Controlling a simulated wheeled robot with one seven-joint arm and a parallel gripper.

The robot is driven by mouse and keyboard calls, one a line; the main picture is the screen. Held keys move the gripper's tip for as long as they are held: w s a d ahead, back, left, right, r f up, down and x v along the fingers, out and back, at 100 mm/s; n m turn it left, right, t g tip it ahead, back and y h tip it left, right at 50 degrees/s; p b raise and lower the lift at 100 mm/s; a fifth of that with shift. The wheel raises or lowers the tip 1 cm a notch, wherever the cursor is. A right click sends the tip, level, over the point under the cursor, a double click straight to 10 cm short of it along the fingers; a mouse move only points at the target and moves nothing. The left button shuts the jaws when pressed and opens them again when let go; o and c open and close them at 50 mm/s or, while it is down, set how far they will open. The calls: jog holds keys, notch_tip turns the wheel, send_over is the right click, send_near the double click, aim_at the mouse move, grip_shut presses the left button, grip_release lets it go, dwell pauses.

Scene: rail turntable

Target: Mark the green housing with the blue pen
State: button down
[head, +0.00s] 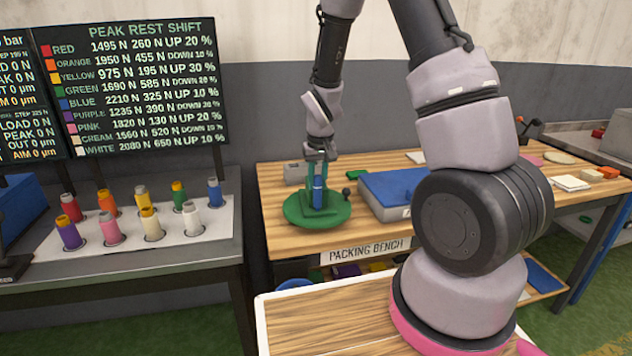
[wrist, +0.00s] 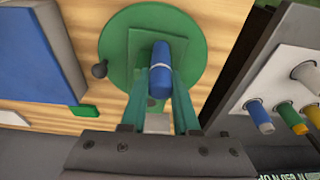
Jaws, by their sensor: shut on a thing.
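My gripper (head: 318,190) has green fingers and is shut on the blue pen (wrist: 160,68), which has a pale band. The pen also shows between the fingers in the head view (head: 318,196). They are over the round green turntable (head: 290,211) on the packing bench. A green square piece, which looks like the green housing (wrist: 146,38), lies on the turntable (wrist: 113,38) under the pen. The fingers and pen hide part of it. I cannot tell whether the pen touches it.
A dark knob (head: 347,192) is at the turntable's edge. A blue box (head: 392,186) stands to its right. A rack (head: 120,238) at left holds several coloured pegs, including a blue one (head: 215,191). A board with force values (head: 135,85) hangs above it.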

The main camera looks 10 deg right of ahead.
jog(key=shift+s+d+f, duration=0.1)
jog(key=shift+d, duration=0.9)
dwell(0.3)
notch_tip(320, 180, up, 7)
dwell(0.8)
dwell(0.3)
